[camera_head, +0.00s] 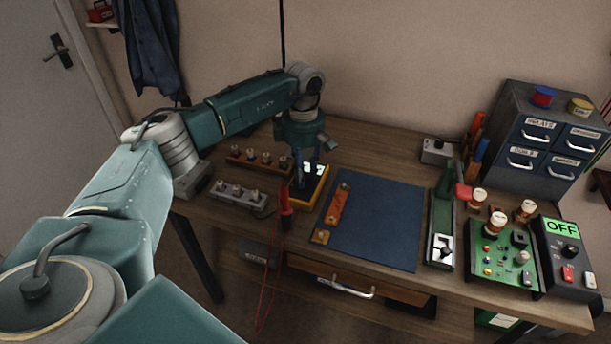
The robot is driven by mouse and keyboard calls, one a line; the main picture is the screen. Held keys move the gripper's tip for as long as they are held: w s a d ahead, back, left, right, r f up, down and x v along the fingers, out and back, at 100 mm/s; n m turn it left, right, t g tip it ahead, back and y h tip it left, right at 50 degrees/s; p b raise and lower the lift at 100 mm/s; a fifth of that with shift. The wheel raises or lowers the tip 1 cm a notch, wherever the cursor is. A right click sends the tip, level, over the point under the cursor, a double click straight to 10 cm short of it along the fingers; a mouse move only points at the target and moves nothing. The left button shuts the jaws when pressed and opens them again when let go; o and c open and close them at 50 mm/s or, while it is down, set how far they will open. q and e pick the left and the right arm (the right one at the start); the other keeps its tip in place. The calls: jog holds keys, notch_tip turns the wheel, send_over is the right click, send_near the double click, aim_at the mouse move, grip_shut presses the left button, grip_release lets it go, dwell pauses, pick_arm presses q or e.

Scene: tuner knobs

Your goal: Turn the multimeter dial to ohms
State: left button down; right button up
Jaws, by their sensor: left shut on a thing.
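The multimeter (320,188) is yellow-edged with a dark face and lies on the workbench, left of the blue mat. Its pale display shows at the top. My left gripper (302,184) points down over the multimeter's face, with its fingers shut on the dial. The fingers hide the dial, so I cannot read its setting. My right gripper is not in view.
A red probe (285,200) with red leads hangs by the bench's front edge. Grey and wooden strips with knobs (240,195) lie left of the multimeter. A green circuit board (503,262) and a box reading OFF (562,228) stand right.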

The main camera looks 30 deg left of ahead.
pick_arm(q)
jog(key=m, duration=0.4)
jog(key=m+b, duration=0.1)
jog(key=m, duration=0.1)
jog(key=shift+w+a+r, duration=0.15)
jog(key=shift+w+r, duration=0.05)
jog(key=shift+r, duration=0.05)
jog(key=m, duration=0.5)
jog(key=shift+b, duration=0.3)
jog(key=shift+m, duration=0.3)
jog(key=c, duration=1.6)
grip_release()
jog(key=shift+c, duration=0.2)
jog(key=shift+o, duration=0.9)
jog(key=shift+f, duration=0.15)
